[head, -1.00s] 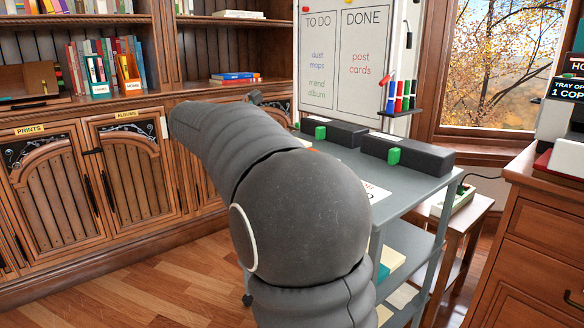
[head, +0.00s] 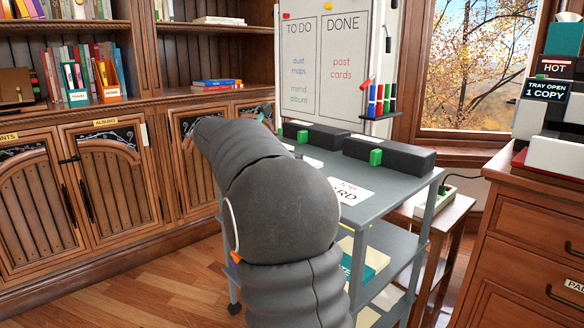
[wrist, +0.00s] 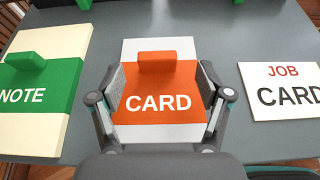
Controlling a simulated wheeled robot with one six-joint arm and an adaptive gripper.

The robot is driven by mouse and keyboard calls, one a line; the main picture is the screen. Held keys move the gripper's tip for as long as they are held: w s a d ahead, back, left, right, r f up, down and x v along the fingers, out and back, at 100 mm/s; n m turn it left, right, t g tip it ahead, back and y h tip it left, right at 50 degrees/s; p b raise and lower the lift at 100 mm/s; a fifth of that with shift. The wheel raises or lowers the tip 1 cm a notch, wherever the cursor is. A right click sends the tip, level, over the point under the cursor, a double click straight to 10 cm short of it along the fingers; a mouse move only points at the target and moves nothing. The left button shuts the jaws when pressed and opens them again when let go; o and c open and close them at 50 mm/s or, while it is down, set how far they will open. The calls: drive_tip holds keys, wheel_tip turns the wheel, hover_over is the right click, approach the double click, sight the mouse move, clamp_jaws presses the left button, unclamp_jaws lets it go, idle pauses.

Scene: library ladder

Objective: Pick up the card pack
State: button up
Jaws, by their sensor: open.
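The card pack (wrist: 158,105) is white with a wide orange band marked CARD and an orange raised grip (wrist: 157,62) on top. It lies on the grey cart top (wrist: 225,55) in the middle of the wrist view. My gripper (wrist: 160,82) is open, with one finger on each side of the orange band. I cannot tell whether the fingers touch the pack. In the head view my arm hides the pack, and the gripper's fingers are not clear there.
A cream pack with a green NOTE band (wrist: 42,85) lies left of the card pack. A white JOB CARD sign (wrist: 283,90) lies to the right. Two dark bars with green blocks (head: 388,154) stand at the cart's back, before a whiteboard (head: 325,65).

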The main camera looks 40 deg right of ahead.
drive_tip(key=x, duration=0.4)
drive_tip(key=shift+w+b, duration=0.2)
drive_tip(key=shift+b, duration=0.1)
drive_tip(key=c, duration=1.3)
drive_tip(key=shift+r, duration=0.1)
drive_tip(key=shift+c, duration=0.2)
drive_tip(key=shift+r, duration=0.5)
drive_tip(key=r, duration=0.1)
drive_tip(key=r+p, duration=0.1)
drive_tip(key=d+r+p, duration=0.1)
drive_tip(key=r, duration=0.1)
drive_tip(key=shift+s, duration=0.4)
drive_tip(key=s+d+r+p, duration=0.2)
drive_tip(key=s+d+r, duration=0.4)
drive_tip(key=d, duration=0.2)
drive_tip(key=shift+d, duration=0.25)
drive_tip(key=shift+s, duration=0.15)
